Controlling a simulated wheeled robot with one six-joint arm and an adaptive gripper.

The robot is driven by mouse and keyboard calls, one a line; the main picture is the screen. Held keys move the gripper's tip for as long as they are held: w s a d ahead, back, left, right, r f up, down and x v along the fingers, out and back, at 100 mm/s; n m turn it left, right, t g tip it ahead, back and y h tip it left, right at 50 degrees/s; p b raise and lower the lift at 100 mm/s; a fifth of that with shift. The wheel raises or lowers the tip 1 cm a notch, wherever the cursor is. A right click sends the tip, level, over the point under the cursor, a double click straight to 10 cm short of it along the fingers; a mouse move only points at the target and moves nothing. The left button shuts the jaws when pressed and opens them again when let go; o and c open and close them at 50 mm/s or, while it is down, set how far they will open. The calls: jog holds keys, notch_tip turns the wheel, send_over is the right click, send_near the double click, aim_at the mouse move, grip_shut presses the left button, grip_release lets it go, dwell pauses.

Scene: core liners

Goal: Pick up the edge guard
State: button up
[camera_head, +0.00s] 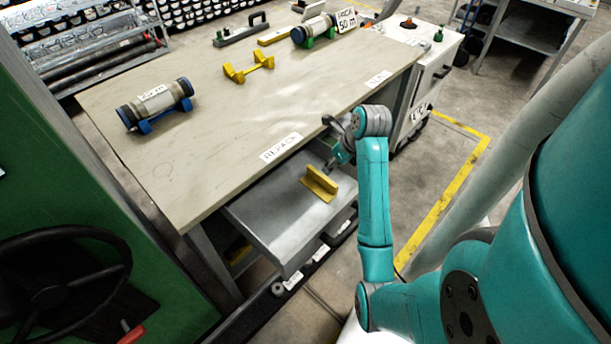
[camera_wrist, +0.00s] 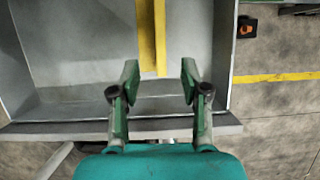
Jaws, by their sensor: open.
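The edge guard, a yellow angled strip (camera_head: 319,184), lies in the open metal drawer (camera_head: 279,225) under the workbench. In the wrist view the edge guard (camera_wrist: 151,38) runs lengthwise from the top edge down to between my fingertips' line of approach. My gripper (camera_wrist: 159,78) is open and empty, its green fingers spread either side of the strip's near end. I cannot tell its height above the strip. In the head view my gripper (camera_head: 336,155) is at the drawer's right side, partly hidden by my arm.
The wooden workbench (camera_head: 220,120) overhangs the drawer's back. On it are a core on a blue stand (camera_head: 155,104), a yellow stand (camera_head: 249,67) and another core (camera_head: 314,30). A grey cabinet (camera_head: 424,75) stands right. The drawer's front wall (camera_wrist: 60,133) lies under my fingers.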

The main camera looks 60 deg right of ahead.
aim_at(323, 176)
jog(key=x, duration=0.5)
jog(key=shift+w, duration=0.25)
jog(key=shift+x, duration=2.9)
jog(key=shift+d, duration=0.1)
grip_shut()
